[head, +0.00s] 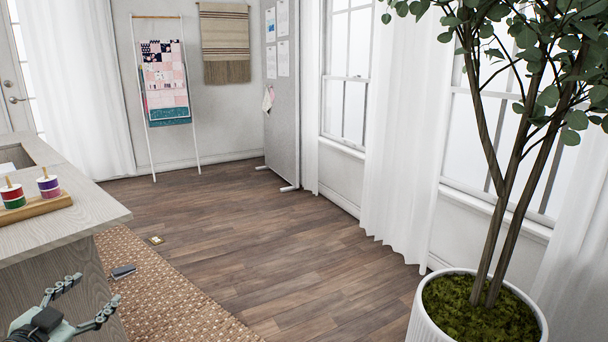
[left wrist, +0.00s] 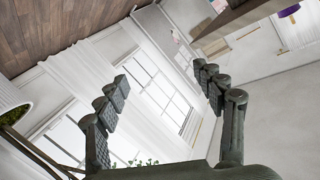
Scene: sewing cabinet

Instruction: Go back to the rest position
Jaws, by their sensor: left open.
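My left gripper (head: 92,299) is at the lower left of the head view, in front of the sewing cabinet's side (head: 60,285). Its two fingers are spread apart with nothing between them. In the left wrist view the open fingers (left wrist: 165,95) frame the windows and curtains behind, and the space between them is empty. My right gripper is in neither view.
The cabinet top (head: 100,212) holds a wooden tray (head: 38,208) with thread spools. A potted tree (head: 478,310) stands right. The wooden floor (head: 270,240) between is clear.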

